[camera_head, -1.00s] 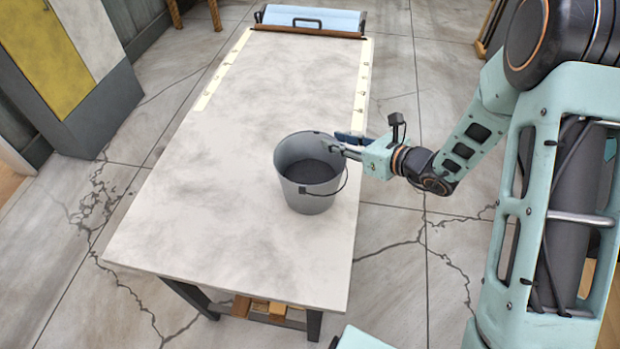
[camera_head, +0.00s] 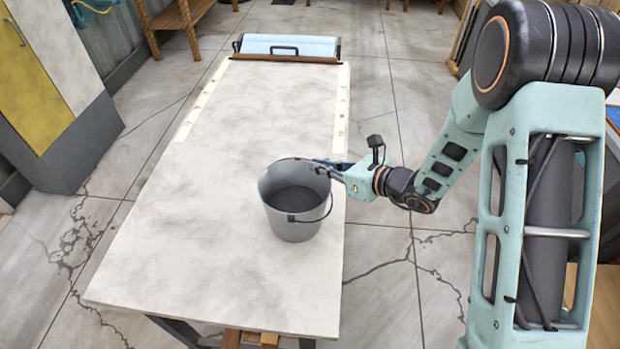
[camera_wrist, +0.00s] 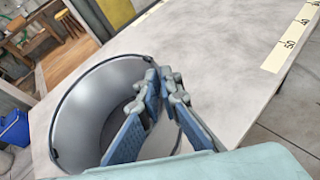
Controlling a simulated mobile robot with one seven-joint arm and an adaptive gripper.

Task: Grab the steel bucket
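The steel bucket (camera_head: 292,220) stands upright on the pale table (camera_head: 200,250), near its right edge. It is grey, and its wire handle hangs down on the near right side. My gripper (camera_head: 324,167) reaches in from the right at the bucket's rim. In the wrist view, the bucket (camera_wrist: 85,105) fills the left middle, with its open inside showing. The blue finger pads of my gripper (camera_wrist: 161,85) are close together at the bucket's wall, one inside and one outside, and look shut on the rim. The exact contact is partly hidden by the fingers.
Printed scale strips (camera_head: 342,110) run along the table's sides, and a blue-topped roller unit (camera_head: 290,46) sits at its far end. A yellow and grey cabinet (camera_head: 50,100) stands at the left. The tabletop left of the bucket is clear.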

